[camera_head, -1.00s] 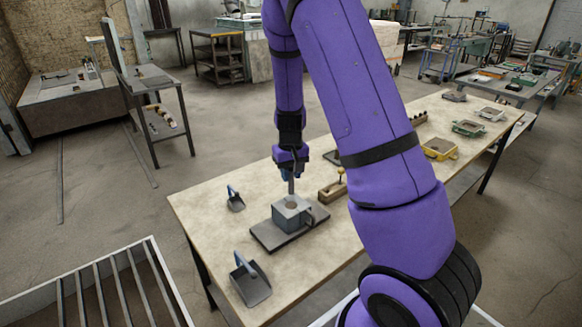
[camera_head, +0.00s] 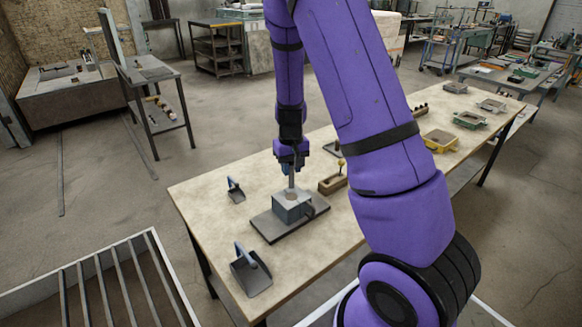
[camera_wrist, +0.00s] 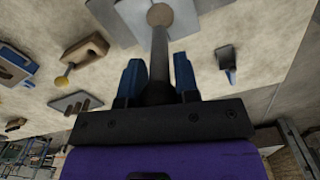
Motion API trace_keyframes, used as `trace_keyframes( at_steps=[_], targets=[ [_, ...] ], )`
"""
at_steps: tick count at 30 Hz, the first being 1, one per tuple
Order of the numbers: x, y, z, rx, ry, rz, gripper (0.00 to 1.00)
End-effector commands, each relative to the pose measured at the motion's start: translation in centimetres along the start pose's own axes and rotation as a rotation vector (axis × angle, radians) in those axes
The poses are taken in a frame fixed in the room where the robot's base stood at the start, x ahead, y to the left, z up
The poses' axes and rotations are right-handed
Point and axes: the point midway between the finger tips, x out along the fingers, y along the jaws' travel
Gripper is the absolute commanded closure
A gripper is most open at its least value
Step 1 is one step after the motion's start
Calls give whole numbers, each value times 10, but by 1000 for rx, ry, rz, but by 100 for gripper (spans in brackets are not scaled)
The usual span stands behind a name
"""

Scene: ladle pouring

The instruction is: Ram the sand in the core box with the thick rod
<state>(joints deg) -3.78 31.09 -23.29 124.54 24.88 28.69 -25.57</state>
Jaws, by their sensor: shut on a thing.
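The core box (camera_head: 290,209) is a grey block with a round opening of brown sand in its top. It stands on a dark grey plate (camera_head: 264,228) on the table. My gripper (camera_head: 290,168) points down above the box, shut on the thick rod (camera_head: 292,184). The grey rod hangs upright, its lower end at or just over the opening. In the wrist view the blue fingers (camera_wrist: 157,80) hold the rod (camera_wrist: 160,48), which runs toward the round sand (camera_wrist: 159,15). I cannot tell whether the rod touches the sand.
Two scoops with blue handles lie left of the plate, one at the back (camera_head: 235,190) and one at the front (camera_head: 250,272). A wooden block with a yellow knob (camera_head: 332,183) is just right of the box. Coloured boxes, one yellow (camera_head: 440,141), stand farther right.

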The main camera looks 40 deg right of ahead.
Motion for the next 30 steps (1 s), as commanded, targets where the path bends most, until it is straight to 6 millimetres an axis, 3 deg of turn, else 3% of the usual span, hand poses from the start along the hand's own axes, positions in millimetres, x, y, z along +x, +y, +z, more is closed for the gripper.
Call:
trace_keyframes(
  at_steps=[14, 30],
  targets=[
    [2, -1, 0, 1, -1, 0, 95],
    [33, 0, 0, 0, -2, 0, 95]
  ],
)
